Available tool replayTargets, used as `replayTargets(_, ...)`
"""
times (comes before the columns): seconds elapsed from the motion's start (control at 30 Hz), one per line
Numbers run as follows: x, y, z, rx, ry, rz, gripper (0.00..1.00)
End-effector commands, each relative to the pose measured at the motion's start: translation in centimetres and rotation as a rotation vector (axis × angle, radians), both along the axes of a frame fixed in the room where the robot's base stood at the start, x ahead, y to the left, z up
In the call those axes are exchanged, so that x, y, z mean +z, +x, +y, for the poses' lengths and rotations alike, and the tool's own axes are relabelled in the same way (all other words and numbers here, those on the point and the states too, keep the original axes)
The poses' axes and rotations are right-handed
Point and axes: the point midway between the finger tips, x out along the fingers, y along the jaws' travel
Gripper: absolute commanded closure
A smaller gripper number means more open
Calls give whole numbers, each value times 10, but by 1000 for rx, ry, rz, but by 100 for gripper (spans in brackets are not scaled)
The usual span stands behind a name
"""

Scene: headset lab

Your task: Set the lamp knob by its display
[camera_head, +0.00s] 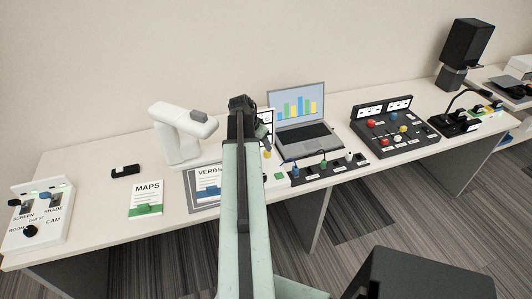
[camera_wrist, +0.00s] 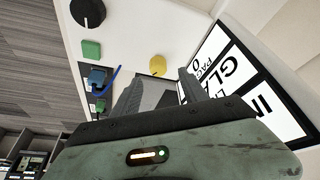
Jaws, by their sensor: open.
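A white panel with a black-and-white display stands mostly behind my arm in the head view, where part of the display (camera_head: 266,118) shows. In the wrist view the display (camera_wrist: 222,68) is at the right, tilted, with partly covered lettering such as "GLA". The white panel carries a yellow knob (camera_wrist: 157,65), a black knob (camera_wrist: 88,12) with a white mark and a green button (camera_wrist: 91,50). I cannot read which knob is the lamp's. My gripper (camera_wrist: 161,85) is open and empty, its fingers pointing toward the yellow knob and apart from it; it also shows in the head view (camera_head: 242,104).
A black strip with a blue plug (camera_head: 295,171) lies right of the panel, before a laptop (camera_head: 303,137). A black control box (camera_head: 395,125) stands right. Bare tabletop (camera_head: 90,170) shows at left.

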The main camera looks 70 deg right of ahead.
Motion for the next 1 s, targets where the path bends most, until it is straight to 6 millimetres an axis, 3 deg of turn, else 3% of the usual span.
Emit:
replayTargets(0.03,-16,-3,-4,-3,0,0,48)
replayTargets(0.27,-53,-11,-19,-5,0,0,48)
replayTargets(0.6,-55,-14,-23,-6,0,0,48)
replayTargets(0.8,-55,-14,-23,-7,0,1,100)
replayTargets(1.0,-55,-17,-24,-3,-1,1,100)
